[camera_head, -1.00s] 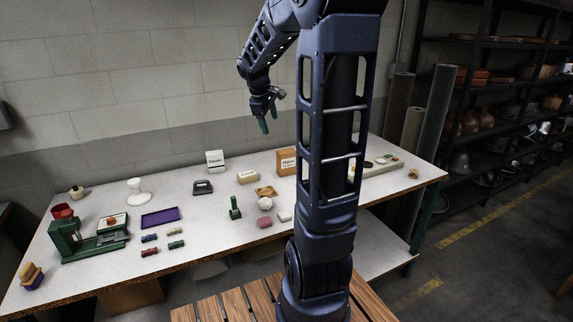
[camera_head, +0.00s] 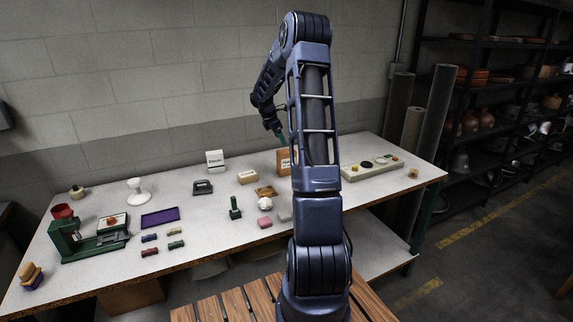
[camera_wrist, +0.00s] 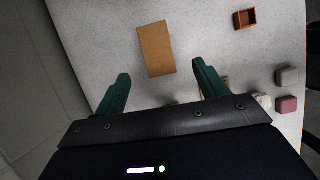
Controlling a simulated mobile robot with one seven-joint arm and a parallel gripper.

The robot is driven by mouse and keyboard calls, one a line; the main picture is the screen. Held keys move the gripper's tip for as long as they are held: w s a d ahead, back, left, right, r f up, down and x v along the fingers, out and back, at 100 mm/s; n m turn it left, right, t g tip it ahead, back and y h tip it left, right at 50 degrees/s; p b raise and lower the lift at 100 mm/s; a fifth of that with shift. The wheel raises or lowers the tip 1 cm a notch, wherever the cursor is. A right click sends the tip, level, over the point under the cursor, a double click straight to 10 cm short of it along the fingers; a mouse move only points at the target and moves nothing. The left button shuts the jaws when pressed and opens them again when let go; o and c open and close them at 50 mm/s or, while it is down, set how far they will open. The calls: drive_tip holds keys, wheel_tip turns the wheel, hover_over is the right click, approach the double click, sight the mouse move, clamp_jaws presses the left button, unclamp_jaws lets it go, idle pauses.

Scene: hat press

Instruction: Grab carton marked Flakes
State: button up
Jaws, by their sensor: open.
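The carton marked Flakes (camera_head: 282,161) is an orange-brown box with a white label, standing at the back of the table. My arm hides its right part in the head view. In the wrist view a plain brown carton face (camera_wrist: 156,49) lies ahead of and between the fingers, apart from them; no lettering shows on it there. My gripper (camera_wrist: 160,88) is open and empty, with green fingers. In the head view my gripper (camera_head: 281,137) is just above the carton, partly hidden by my arm.
On the table (camera_head: 200,248) stand a white carton (camera_head: 215,160), a low tan box (camera_head: 247,177), a black stapler-like tool (camera_head: 203,188) and a green stamp-like stand (camera_head: 235,208). A pink block (camera_head: 265,222) lies nearer the front. A panel with round buttons (camera_head: 372,168) is at right.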

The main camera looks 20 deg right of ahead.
sight(286, 151)
drive_tip(key=shift+w+d+f, duration=0.25)
drive_tip(key=shift+f, duration=0.2)
drive_tip(key=shift+w+d+f, duration=0.2)
drive_tip(key=shift+d+f, duration=0.05)
drive_tip(key=shift+f, duration=0.2)
drive_tip(key=x, duration=1)
drive_tip(key=shift+s+f, duration=0.1)
drive_tip(key=shift+s, duration=0.05)
drive_tip(key=c, duration=1.3)
